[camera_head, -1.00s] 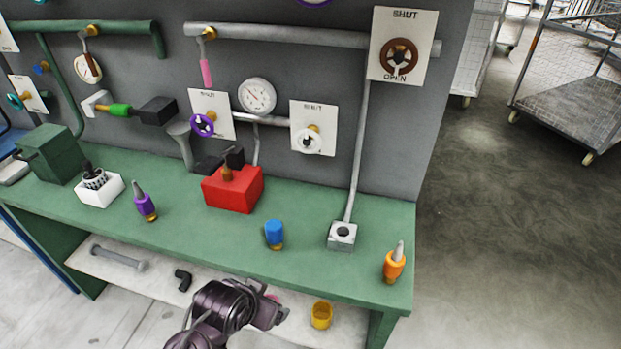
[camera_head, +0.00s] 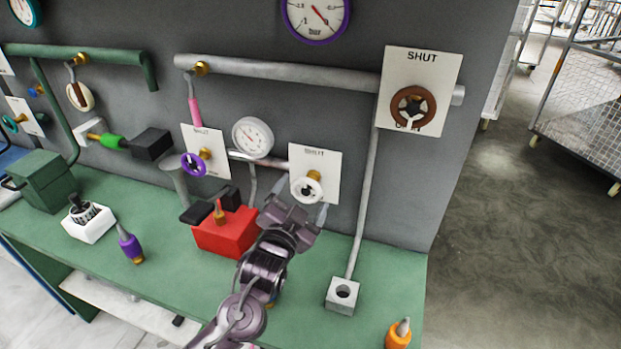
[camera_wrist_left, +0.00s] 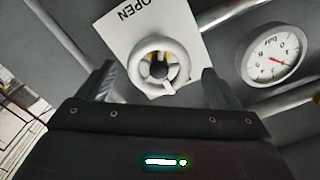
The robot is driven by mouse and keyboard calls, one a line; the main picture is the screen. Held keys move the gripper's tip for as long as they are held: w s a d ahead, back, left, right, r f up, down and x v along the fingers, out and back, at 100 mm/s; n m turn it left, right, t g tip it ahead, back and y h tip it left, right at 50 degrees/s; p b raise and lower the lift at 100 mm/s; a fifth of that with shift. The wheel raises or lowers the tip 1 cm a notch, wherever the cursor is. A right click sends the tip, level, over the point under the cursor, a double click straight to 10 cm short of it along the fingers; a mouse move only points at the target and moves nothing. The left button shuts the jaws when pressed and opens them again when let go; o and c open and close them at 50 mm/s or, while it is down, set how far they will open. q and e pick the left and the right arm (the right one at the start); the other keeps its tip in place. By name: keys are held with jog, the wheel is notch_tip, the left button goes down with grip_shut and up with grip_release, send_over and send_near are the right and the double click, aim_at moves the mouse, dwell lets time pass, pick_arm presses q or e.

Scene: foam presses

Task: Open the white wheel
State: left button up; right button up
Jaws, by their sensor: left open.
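The white wheel (camera_head: 307,188) sits on a brass stem in front of a white plate (camera_head: 324,164) marked SHUT at its top, on the grey wall panel. In the left wrist view the white wheel (camera_wrist_left: 158,66) shows between the two dark fingers, with the word OPEN on its plate (camera_wrist_left: 128,30). My left gripper (camera_head: 300,208) is open and empty, just below and in front of the wheel. The fingers point toward it, and a gap to each side of the wheel shows in the wrist view. My right gripper is not in view.
A purple wheel (camera_head: 193,164) and a pressure gauge (camera_head: 253,138) are left of the white wheel. A brown wheel (camera_head: 413,107) is to the upper right. A red block (camera_head: 224,238) stands on the green bench (camera_head: 395,285), left of my arm. A grey vertical pipe (camera_head: 366,195) runs close on the right.

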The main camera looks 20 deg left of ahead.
aim_at(305, 193)
pick_arm(q)
jog(key=w+p, duration=0.1)
jog(key=w, duration=0.3)
jog(key=shift+w+d, duration=0.1)
jog(key=shift+w, duration=0.05)
jog(key=shift+w+f, duration=0.1)
jog(key=shift+w, duration=0.35)
jog(key=c, duration=1)
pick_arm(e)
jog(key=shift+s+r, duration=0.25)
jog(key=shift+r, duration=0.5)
